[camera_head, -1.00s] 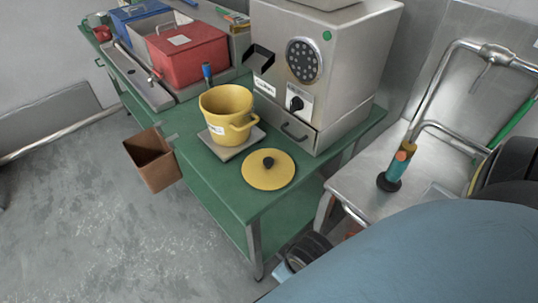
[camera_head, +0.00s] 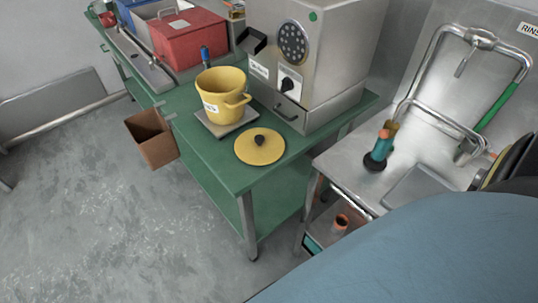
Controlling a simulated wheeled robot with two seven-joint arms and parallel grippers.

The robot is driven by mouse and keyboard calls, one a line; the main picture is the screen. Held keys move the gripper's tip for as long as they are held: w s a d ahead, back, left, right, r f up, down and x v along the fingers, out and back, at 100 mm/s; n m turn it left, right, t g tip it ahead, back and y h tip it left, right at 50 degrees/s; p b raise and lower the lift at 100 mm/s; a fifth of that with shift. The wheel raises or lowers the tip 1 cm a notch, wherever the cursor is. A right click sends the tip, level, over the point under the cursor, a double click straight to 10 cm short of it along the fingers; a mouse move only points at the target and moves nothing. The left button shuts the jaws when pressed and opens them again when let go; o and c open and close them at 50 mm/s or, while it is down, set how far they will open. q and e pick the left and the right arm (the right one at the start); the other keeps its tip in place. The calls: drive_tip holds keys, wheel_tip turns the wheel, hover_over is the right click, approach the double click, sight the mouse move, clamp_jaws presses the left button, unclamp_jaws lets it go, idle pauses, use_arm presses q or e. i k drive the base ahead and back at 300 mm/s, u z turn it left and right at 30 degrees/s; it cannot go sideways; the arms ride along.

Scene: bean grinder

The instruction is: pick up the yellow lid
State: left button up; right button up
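The yellow lid (camera_head: 262,154) is a flat round disc with a black knob in its middle. It lies on the green table (camera_head: 210,158) near the table's front right corner. The yellow pot (camera_head: 219,95) stands upright and open behind it to the left, on a small square grey plate. A handle on the pot's right side and a white label show. Neither of my grippers is in view.
The grey grinder (camera_head: 318,60) stands behind the lid. A brown bin (camera_head: 152,138) hangs at the table's left edge. A red box (camera_head: 188,42) is farther back. A metal sink counter (camera_head: 345,158) with a teal-handled tool (camera_head: 380,148) is at the right. The floor at left is clear.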

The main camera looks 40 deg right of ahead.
sight(257, 146)
drive_tip(key=z, duration=0.55)
drive_tip(key=i, duration=0.85)
drive_tip(key=z, duration=1)
drive_tip(key=k, duration=0.4)
drive_tip(key=u, duration=0.65)
drive_tip(key=i, duration=0.55)
drive_tip(key=z, duration=0.2)
